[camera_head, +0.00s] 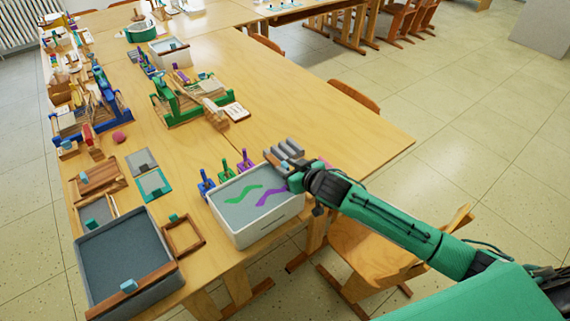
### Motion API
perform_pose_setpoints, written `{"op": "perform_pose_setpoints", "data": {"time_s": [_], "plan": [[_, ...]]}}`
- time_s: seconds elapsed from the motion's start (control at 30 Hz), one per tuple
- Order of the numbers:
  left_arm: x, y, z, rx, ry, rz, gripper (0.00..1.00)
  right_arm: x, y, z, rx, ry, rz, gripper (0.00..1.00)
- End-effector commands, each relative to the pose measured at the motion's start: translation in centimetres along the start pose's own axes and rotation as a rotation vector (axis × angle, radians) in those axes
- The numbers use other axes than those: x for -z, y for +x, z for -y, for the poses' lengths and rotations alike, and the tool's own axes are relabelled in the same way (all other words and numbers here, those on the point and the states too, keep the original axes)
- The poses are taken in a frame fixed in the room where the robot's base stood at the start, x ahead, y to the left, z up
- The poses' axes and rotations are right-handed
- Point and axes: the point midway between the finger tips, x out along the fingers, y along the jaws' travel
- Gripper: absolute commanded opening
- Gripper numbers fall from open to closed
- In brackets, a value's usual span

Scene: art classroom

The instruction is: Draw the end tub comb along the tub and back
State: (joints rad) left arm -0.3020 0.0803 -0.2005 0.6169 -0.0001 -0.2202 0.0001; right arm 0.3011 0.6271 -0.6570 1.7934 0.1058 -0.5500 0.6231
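A large tub (82,262) with dark grey contents stands at the near left end of the table. A brown bar with a light blue handle (128,286), which looks like its comb, lies across the tub's near edge. A white tub (270,228) to its right holds a pale surface with a green and a purple wavy streak. My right gripper (294,180) is at the white tub's far right corner, well away from the comb. Its fingers are small and partly hidden, so I cannot tell whether they are open or touching anything. My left gripper is out of view.
Several small colored pots with tools (225,172) stand behind the white tub. A grey ridged item (286,150) is beside my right gripper. A wooden frame (183,236) lies between the tubs. Green (185,103) and blue (93,115) looms stand farther back. A chair (372,248) is below my arm.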

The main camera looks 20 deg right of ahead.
Motion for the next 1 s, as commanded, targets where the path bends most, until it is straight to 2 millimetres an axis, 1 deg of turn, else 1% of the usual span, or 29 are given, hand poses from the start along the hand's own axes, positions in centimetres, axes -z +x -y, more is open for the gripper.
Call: {"op": "perform_pose_setpoints", "data": {"time_s": [0.1, 0.2, 0.53, 0.57, 0.7, 0.73, 1.0], "plan": [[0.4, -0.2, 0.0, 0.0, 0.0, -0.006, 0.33, 0.1, 1.2, 0.0, -0.001, 0.001, 0.0, 0.35], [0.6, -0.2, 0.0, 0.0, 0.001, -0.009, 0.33, 0.0, 1.8, 0.0, -0.001, 0.0, 0.001, 0.35], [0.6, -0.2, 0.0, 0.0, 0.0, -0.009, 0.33, 0.0, 2.0, 0.0, 0.0, 0.0, 0.0, 0.35], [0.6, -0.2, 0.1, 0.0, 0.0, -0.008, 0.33, 0.0, 2.0, 0.0, 0.0, 0.0, 0.0, 0.31], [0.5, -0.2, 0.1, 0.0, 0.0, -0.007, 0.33, 0.0, 2.0, 0.0, 0.0, 0.0, 0.0, 0.03], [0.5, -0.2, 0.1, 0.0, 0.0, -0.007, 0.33, 0.0, 2.0, 0.0, 0.0, 0.0, 0.0, 0.0], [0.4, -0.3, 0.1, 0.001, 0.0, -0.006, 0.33, 0.0, 2.0, 0.2, 0.0, 0.001, 0.001, 0.0]]}}
